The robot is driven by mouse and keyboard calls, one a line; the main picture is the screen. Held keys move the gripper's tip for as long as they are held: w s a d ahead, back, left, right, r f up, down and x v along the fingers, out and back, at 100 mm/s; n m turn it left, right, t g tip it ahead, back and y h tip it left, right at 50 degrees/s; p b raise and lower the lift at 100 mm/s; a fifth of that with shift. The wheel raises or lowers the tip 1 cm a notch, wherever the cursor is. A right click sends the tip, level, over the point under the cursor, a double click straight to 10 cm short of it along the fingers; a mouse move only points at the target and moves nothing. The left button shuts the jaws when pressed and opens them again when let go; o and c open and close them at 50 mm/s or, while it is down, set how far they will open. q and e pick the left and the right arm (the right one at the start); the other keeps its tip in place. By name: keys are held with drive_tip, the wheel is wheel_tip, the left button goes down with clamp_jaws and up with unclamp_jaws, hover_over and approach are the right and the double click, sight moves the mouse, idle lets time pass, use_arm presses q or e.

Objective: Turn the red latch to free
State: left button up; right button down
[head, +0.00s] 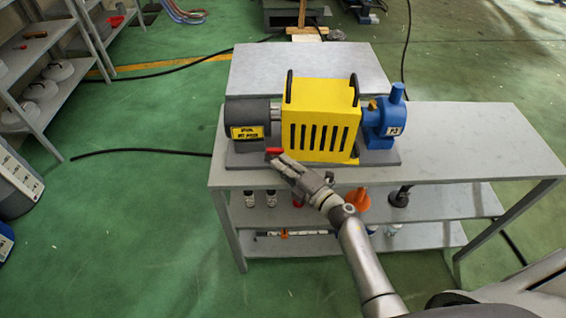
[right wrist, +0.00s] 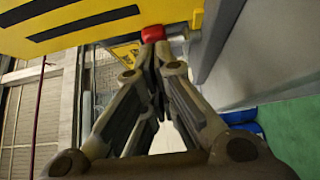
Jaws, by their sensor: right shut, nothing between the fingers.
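The red latch (head: 273,151) sits low at the front of the pump unit, at the left edge of the yellow slotted guard (head: 322,120). It also shows in the right wrist view (right wrist: 153,33), just beyond my fingertips. My right gripper (head: 281,160) is shut and empty, with its tips at the latch; I cannot tell whether they touch it. The tips also show in the right wrist view (right wrist: 155,50). A dark motor (head: 246,115) with a yellow label is left of the guard, and a blue pump (head: 384,118) is right of it. My left gripper is out of view.
The unit stands on a grey table (head: 470,140), clear on its right side. Bottles and an orange funnel (head: 357,198) stand on the lower shelf. A shelf rack (head: 40,80) is at the left. A black cable (head: 140,152) lies on the green floor.

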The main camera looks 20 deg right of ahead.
idle(0.4)
drive_tip(key=shift+w+d+n+g+y+b, duration=0.2)
drive_tip(key=shift+w+n+g+y+b, duration=0.1)
drive_tip(key=shift+n+y, duration=0.15)
drive_tip(key=shift+w+d+r+n+y, duration=0.15)
drive_tip(key=shift+d+n+y, duration=0.1)
drive_tip(key=shift+y, duration=0.2)
drive_tip(key=shift+r, duration=0.1)
